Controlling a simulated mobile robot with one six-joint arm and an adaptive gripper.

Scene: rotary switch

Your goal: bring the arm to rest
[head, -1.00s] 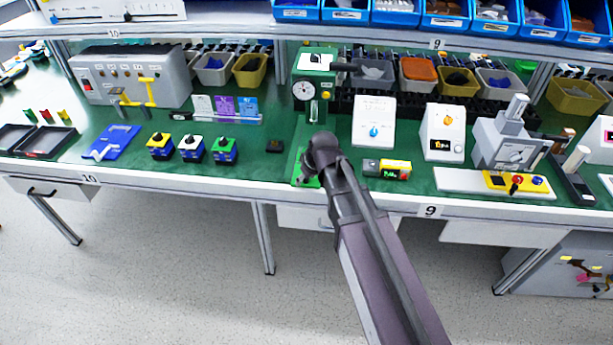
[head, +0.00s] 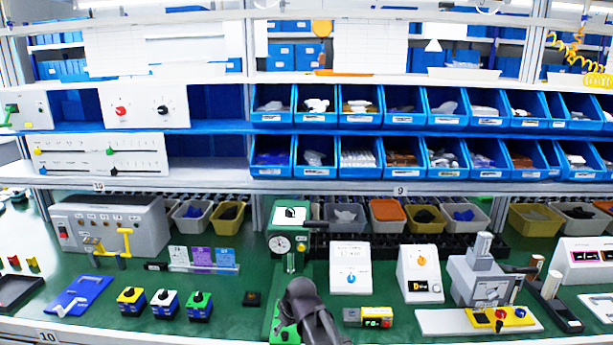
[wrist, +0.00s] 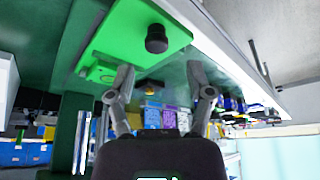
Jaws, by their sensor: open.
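My arm (head: 308,312) rises from the bottom edge of the head view, its dark upper end in front of the green press-like machine (head: 289,243). The fingers are not clear there. In the wrist view my gripper (wrist: 160,85) is open, its two grey fingers spread apart with nothing held between them. A bright green plate (wrist: 120,42) with a black knob (wrist: 157,38) shows beyond the fingertips. I cannot tell whether a finger touches the plate.
White boxes with a blue dial (head: 350,267) and an orange dial (head: 419,273) stand right of my arm. Three small knob switches (head: 165,304) sit to the left. A shelf with blue bins (head: 361,156) runs above. A grey machine (head: 480,277) stands further right.

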